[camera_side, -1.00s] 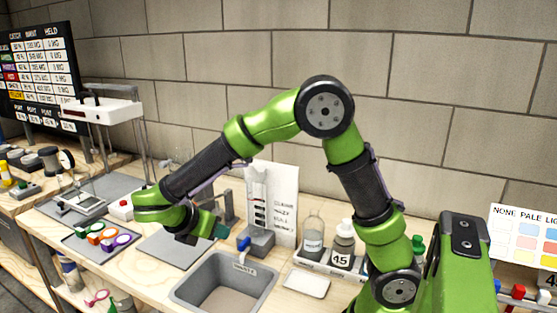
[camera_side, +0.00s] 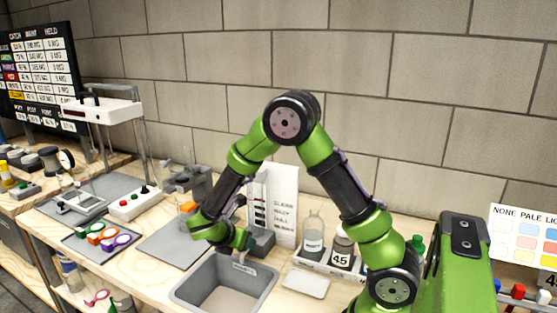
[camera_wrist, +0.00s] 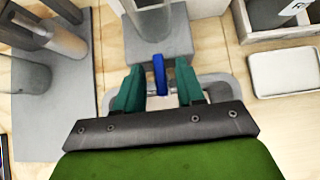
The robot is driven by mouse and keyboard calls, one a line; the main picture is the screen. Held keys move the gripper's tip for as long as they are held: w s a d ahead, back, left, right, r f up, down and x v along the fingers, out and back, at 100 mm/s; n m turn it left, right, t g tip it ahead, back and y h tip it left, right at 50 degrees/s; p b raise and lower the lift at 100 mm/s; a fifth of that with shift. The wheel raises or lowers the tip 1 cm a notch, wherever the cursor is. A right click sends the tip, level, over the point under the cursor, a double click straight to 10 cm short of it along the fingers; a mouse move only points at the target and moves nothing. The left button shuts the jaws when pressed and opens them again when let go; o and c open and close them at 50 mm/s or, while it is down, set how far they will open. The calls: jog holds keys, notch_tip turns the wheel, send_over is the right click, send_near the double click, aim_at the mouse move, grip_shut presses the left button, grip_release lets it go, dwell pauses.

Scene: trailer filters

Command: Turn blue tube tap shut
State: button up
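The blue tap handle (camera_wrist: 159,75) shows in the wrist view, standing between the two teal fingers of my gripper (camera_wrist: 159,85). The fingers are spread, with a gap on each side of the handle. In the side view my gripper (camera_side: 243,240) is low at this block (camera_side: 262,242) and hides most of the handle.
The grey sink (camera_side: 228,287) lies below my gripper. A tray (camera_side: 325,264) with bottles and a white dish (camera_side: 305,284) stand to the right. A white scale card (camera_side: 284,205) rises behind.

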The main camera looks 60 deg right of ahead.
grip_shut()
jog(key=shift+m+g, duration=0.3)
jog(key=shift+m, duration=0.1)
jog(key=m+g, duration=0.2)
jog(key=m, duration=0.1)
jog(key=m+g+y, duration=0.1)
jog(key=shift+w+d+m+g, duration=0.1)
jog(key=shift+w+m+g, duration=0.2)
jog(key=shift+m, duration=0.1)
jog(key=m+g+y, duration=0.1)
jog(key=m, duration=0.1)
jog(key=m+g+y, duration=0.1)
jog(key=m, duration=0.1)
jog(key=m+g+y, duration=0.1)
jog(key=m, duration=0.1)
jog(key=shift+w+d+g, duration=0.15)
jog(key=shift+d+g, duration=0.1)
jog(key=shift+g, duration=0.05)
jog(key=shift+m+y, duration=0.3)
grip_release()
